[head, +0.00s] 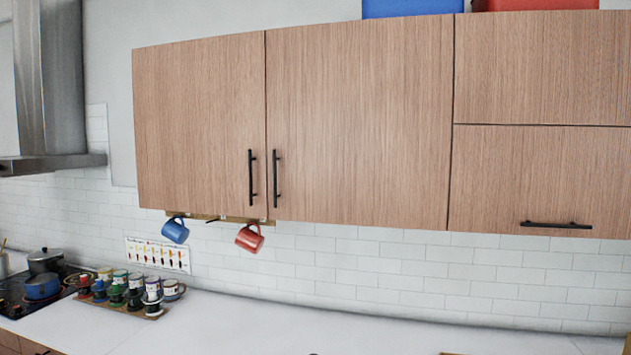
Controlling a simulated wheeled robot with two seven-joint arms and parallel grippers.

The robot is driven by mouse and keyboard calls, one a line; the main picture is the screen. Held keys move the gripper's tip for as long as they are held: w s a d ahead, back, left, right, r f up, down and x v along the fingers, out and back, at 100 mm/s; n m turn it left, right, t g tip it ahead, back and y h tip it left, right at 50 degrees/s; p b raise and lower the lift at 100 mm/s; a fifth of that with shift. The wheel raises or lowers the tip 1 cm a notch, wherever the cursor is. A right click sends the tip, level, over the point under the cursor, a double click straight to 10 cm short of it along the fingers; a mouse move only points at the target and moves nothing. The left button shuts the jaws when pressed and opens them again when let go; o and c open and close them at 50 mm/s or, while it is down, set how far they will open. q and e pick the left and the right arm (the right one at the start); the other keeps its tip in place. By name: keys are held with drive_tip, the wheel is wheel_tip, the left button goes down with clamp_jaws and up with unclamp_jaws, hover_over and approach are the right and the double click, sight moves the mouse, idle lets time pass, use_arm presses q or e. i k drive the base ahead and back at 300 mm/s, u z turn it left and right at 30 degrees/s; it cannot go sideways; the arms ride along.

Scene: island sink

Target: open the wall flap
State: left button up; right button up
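The wall flap (540,178) is the lower right wood-grain panel of the wall cabinets. It is shut and flush with the panel above it. Its black horizontal bar handle (556,225) runs along the lower edge. The flap's right side is cut off by the picture edge. Neither of my grippers shows in the head view, so nothing is seen touching the handle.
Two tall cabinet doors (200,125) (360,120) with vertical handles are shut left of the flap. A blue mug (175,231) and a red mug (249,238) hang beneath. A rack of jars (130,290) stands left on the counter (260,325), whose middle is clear.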

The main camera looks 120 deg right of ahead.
sight(557, 180)
drive_tip(key=u, duration=5.4)
drive_tip(key=i, duration=2.1)
drive_tip(key=u, duration=3)
